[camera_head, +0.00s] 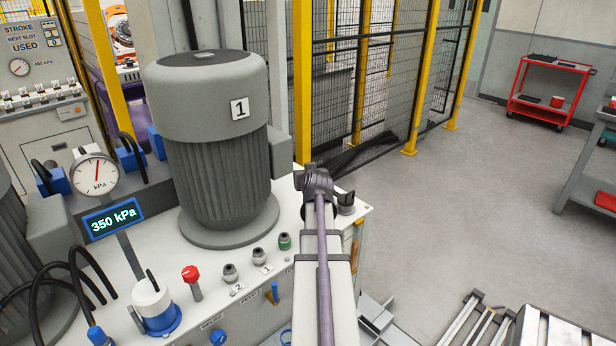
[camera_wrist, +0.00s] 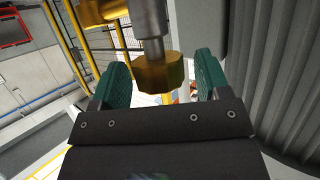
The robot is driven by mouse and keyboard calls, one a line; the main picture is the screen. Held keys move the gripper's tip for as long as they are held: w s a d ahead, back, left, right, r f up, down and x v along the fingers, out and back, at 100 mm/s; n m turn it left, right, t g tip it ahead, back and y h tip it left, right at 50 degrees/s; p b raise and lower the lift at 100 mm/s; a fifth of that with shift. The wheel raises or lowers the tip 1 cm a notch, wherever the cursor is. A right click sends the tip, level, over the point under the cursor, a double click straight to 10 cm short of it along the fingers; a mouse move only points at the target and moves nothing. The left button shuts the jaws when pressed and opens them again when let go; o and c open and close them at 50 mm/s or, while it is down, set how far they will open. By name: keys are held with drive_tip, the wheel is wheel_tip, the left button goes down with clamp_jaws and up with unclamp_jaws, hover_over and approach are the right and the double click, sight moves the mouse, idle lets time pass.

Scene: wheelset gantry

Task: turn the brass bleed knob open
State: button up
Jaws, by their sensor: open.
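The brass bleed knob (camera_wrist: 158,75) shows in the wrist view as a faceted golden piece on the end of a grey metal stem. My gripper (camera_wrist: 159,66) is open, with one green finger on the left and one on the right of the knob. Gaps show between the knob and both fingers, so neither appears to touch it. How far the knob reaches in depth between the fingers is hard to tell. In the head view my arm runs down over the bench edge, and my gripper and the knob cannot be made out there.
A large grey motor marked 1 (camera_head: 222,150) stands left of my arm on the white bench. A gauge (camera_head: 94,172) and a 350 kPa display (camera_head: 113,219) are farther left. Yellow-framed mesh fencing (camera_head: 425,80) stands behind. Open floor (camera_head: 460,200) lies to the right.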

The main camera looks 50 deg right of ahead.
drive_tip(key=p+v, duration=0.4)
drive_tip(key=v, duration=0.6)
drive_tip(key=shift+s+a+r, duration=0.2)
